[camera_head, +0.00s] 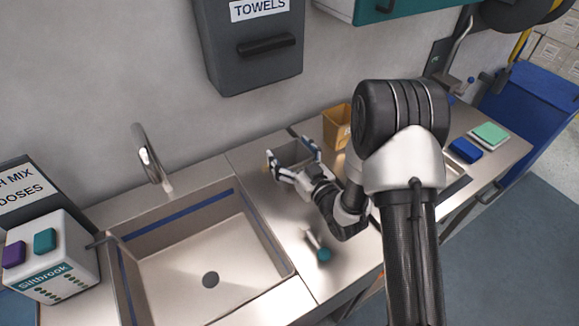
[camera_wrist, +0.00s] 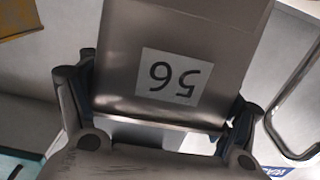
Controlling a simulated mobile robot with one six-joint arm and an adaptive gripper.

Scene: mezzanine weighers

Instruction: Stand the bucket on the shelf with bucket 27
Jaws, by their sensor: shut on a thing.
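My gripper (camera_head: 293,160) is shut on a grey metal bucket (camera_head: 291,151), with one finger on either side of it. The bucket is over the counter beside the sink; I cannot tell whether its base touches the counter. In the wrist view the bucket (camera_wrist: 125,72) fills the middle between the fingers (camera_wrist: 157,105). Its white label (camera_wrist: 174,74) appears upside down and seems to read 56. I see neither bucket 27 nor its shelf in these views.
A yellow container (camera_head: 337,126) stands behind my gripper. The sink (camera_head: 205,260) is to the left, with a tap (camera_head: 147,155). A teal-ended tool (camera_head: 321,250) lies in front. A blue block (camera_head: 465,150) and green pad (camera_head: 490,134) are right. A towel dispenser (camera_head: 248,65) hangs above.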

